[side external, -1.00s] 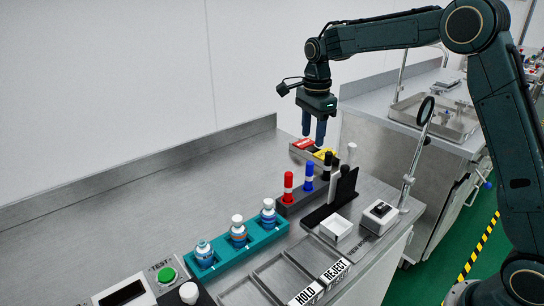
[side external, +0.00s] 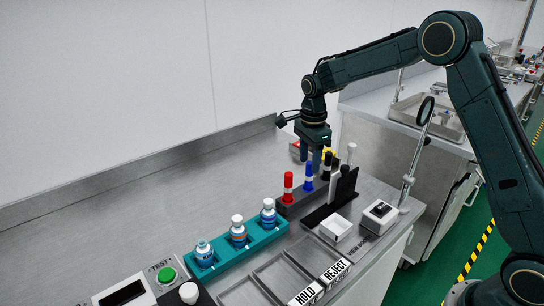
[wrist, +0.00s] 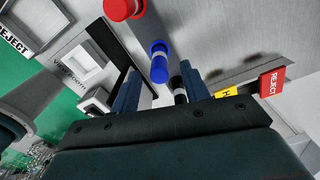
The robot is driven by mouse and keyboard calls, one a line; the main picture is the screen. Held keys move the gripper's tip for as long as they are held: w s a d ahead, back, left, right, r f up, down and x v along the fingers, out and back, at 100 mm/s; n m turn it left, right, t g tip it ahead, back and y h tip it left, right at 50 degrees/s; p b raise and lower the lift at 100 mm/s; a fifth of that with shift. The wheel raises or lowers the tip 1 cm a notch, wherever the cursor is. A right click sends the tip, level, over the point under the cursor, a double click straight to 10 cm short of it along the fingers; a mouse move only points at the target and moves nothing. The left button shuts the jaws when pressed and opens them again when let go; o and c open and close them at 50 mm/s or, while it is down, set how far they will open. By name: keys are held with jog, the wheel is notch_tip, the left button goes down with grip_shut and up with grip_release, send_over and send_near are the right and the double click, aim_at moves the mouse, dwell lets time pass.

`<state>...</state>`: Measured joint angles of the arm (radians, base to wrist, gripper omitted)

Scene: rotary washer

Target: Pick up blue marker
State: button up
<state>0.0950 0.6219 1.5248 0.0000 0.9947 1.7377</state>
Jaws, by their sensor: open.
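The blue marker (side external: 308,176) stands upright in a dark holder (side external: 289,207), between a red marker (side external: 288,187) and a black marker (side external: 327,165). In the wrist view the blue marker (wrist: 159,62) shows from above, just ahead of the fingers and roughly between their lines. My gripper (side external: 311,158) is open and empty, pointing down above the markers, at the blue and black end of the row. In the wrist view my gripper (wrist: 160,92) has its two fingers apart, with the black marker (wrist: 179,88) showing between them.
A black stand with a white-topped item (side external: 345,180) is close on the right. Red and yellow labelled blocks (wrist: 271,82) lie behind the holder. A teal rack (side external: 240,248) with bottles stands in front. The left of the steel bench is clear.

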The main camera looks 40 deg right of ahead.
aim_at(308, 187)
jog(key=shift+f, duration=0.45)
jog(key=shift+f, duration=2.6)
grip_shut()
jog(key=shift+r, duration=0.2)
notch_tip(308, 187, up, 20)
jog(key=shift+f, duration=0.15)
jog(key=shift+r, duration=0.35)
